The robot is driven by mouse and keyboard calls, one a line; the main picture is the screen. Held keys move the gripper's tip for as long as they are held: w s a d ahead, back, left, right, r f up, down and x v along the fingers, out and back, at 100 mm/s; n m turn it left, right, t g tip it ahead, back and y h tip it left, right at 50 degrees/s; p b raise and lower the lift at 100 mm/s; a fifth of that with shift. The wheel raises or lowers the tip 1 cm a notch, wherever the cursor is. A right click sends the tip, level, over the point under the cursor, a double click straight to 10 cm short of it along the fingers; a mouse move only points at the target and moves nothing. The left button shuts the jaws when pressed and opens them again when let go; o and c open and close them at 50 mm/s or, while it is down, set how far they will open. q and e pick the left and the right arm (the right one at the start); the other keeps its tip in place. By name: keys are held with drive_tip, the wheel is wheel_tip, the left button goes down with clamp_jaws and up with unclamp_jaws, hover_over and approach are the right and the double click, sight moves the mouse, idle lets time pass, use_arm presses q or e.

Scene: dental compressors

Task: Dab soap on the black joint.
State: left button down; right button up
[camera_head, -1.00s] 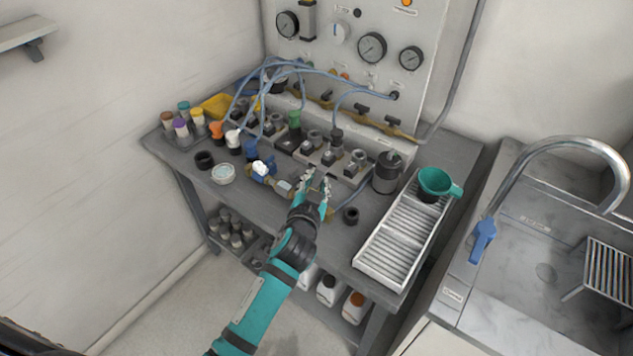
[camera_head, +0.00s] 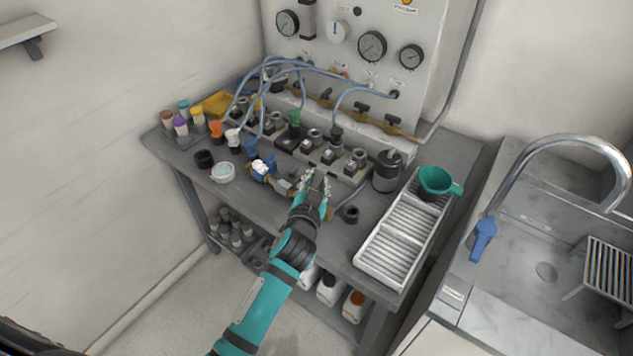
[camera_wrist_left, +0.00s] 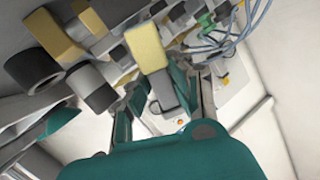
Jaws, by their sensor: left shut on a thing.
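My left gripper (camera_head: 314,180) is over the front middle of the bench, close to the row of valve blocks. In the left wrist view its fingers (camera_wrist_left: 165,100) are shut on a grey handle (camera_wrist_left: 163,88) with a pale yellow block-shaped pad (camera_wrist_left: 150,48) at its end. A black joint (camera_head: 336,136) with a blue hose stands upright on the blocks, behind the gripper. I cannot tell from these views whether the pad touches anything. A white round dish (camera_head: 222,173) with pale contents, possibly soap, sits at the bench's left front. My right gripper is out of view.
A blue-and-brass fitting (camera_head: 263,170) lies left of the gripper, and a black ring (camera_head: 351,214) right of it. A dark canister (camera_head: 387,171), a ribbed white tray (camera_head: 390,262) and a teal funnel (camera_head: 436,181) stand to the right. Blue hoses (camera_head: 330,70) arch over the blocks.

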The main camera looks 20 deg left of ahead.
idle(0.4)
use_arm(q)
drive_tip(key=shift+r+p, duration=0.9)
drive_tip(key=shift+p, duration=0.05)
wheel_tip(320, 180, up, 5)
drive_tip(key=p, duration=0.5)
drive_tip(key=shift+r, duration=0.1)
